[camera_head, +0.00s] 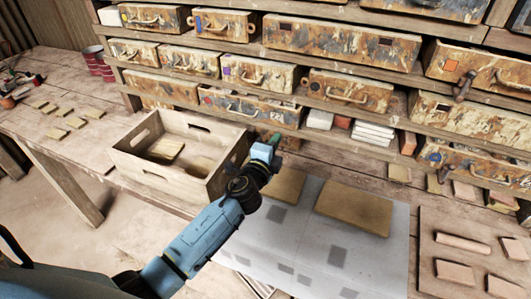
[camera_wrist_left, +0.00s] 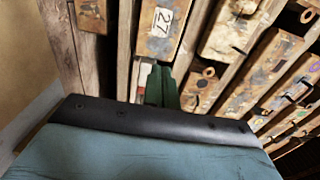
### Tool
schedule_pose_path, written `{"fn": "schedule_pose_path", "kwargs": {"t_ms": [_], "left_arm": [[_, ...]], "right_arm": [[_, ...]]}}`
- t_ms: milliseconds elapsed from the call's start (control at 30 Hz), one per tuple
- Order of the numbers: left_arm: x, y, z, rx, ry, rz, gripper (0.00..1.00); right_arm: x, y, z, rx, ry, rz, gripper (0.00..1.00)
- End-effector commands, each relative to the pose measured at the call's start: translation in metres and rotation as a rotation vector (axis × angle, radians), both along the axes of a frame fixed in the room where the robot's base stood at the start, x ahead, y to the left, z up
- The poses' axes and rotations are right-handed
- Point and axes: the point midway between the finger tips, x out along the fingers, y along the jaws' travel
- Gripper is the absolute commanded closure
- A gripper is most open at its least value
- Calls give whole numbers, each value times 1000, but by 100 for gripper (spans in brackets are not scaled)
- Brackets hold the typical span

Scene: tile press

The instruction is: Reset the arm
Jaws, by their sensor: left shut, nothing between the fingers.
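My blue left arm reaches in from the lower left of the head view. Its left gripper (camera_head: 274,139) is up in front of the drawer shelves, above the back edge of the grey sheet and just right of the wooden crate. The green fingers also show in the left wrist view (camera_wrist_left: 161,86). They are closed together with nothing between them. The wrist partly covers the crate's right end and the sheet's back left corner. My right gripper is not in view.
The wooden crate (camera_head: 150,172) holds a few tiles. The grey sheet (camera_head: 300,238) carries tan slabs (camera_head: 354,208). A board with several tiles (camera_head: 455,274) lies at the right. Shelves of worn drawers (camera_head: 340,43) block the back. Red-striped cans (camera_head: 97,62) stand at the left.

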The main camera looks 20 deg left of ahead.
Motion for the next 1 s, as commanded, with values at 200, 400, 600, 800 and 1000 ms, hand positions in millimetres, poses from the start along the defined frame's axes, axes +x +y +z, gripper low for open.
{"fn": "schedule_pose_path", "kwargs": {"t_ms": [200,400,600,800,1000], "left_arm": [[-36,-1,-2,0,2,0,100],[-50,-2,-1,-1,2,0,100],[-55,2,-2,-31,12,22,100],[-103,31,-25,-354,151,227,100],[-194,43,-67,-797,440,509,100]], "right_arm": [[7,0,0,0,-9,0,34],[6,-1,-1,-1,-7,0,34],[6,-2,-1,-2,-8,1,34],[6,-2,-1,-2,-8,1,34],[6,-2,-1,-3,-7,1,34]]}}
